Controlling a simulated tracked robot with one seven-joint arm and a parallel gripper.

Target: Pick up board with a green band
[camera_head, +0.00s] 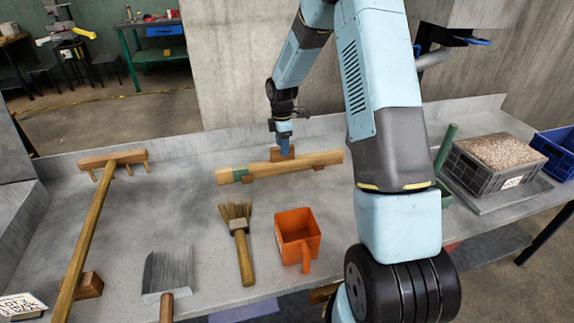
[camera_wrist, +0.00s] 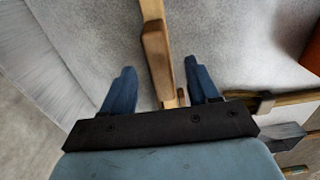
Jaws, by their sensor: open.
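The wooden board with a green band (camera_head: 318,160) lies across the grey bench, toward its back edge. Its green band (camera_head: 241,175) is near the left end. A darker wooden block (camera_head: 276,155) shows at the board's middle; I cannot tell whether it is fixed to it. My gripper (camera_head: 284,146) is pointing down over this middle part. In the wrist view my gripper (camera_wrist: 160,68) is open, with one blue finger on each side of the wood (camera_wrist: 157,55). The fingers look apart from it. The green band does not show in the wrist view.
A long wooden rake (camera_head: 90,220) lies at left. A grey scraper (camera_head: 168,270), a brush (camera_head: 239,235) and an orange scoop (camera_head: 297,240) lie in front of the board. A grain-filled crate (camera_head: 480,176) and a blue bin (camera_head: 553,160) stand at right.

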